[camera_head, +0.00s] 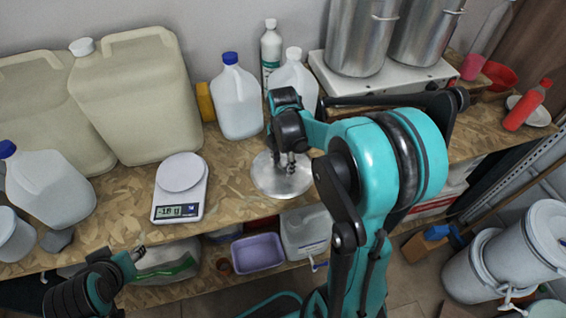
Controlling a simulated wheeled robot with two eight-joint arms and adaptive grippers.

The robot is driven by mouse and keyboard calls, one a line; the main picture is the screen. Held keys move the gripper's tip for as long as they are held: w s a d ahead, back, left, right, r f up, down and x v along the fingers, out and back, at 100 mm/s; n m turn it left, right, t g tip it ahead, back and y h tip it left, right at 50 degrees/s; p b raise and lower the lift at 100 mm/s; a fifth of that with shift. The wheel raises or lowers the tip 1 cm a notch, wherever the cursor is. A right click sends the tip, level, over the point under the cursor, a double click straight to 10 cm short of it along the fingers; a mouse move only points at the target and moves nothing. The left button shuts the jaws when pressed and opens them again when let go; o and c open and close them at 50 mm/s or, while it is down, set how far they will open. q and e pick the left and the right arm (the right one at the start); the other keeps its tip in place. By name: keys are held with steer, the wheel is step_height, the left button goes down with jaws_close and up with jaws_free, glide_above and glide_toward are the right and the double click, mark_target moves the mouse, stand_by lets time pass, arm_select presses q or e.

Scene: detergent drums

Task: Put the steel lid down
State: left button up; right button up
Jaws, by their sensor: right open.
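The steel lid (268,183) is a round, shiny disc that lies flat on the wooden bench top (120,215), close to its front edge. My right gripper (290,164) is over the middle of the lid, at its knob, with its jaws open. The gripper and wrist hide part of the lid and its knob, so I cannot tell whether the fingers touch it. My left gripper (132,256) is low at the left, in front of the bench edge and away from the lid; its jaws are too small to read.
A white scale (180,188) stands left of the lid. A blue-capped jug (238,100) and a white-capped jug (293,80) stand behind it. Steel pots (357,40) stand on a white hotplate at the back right. A purple tub (258,253) sits on the lower shelf.

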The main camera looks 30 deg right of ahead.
mark_target(283, 163)
steer(key=shift+r, duration=0.25)
step_height(283, 163, up, 11)
steer(key=p, duration=0.3)
steer(key=s+a+r+m+t, duration=0.1)
steer(key=s+a+m+t, duration=0.6)
steer(key=m, duration=1.2)
steer(key=s+a, duration=0.3)
steer(key=s, duration=0.1)
steer(key=shift+a+m, duration=0.3)
steer(key=shift+m, duration=0.1)
steer(key=shift+r, duration=0.1)
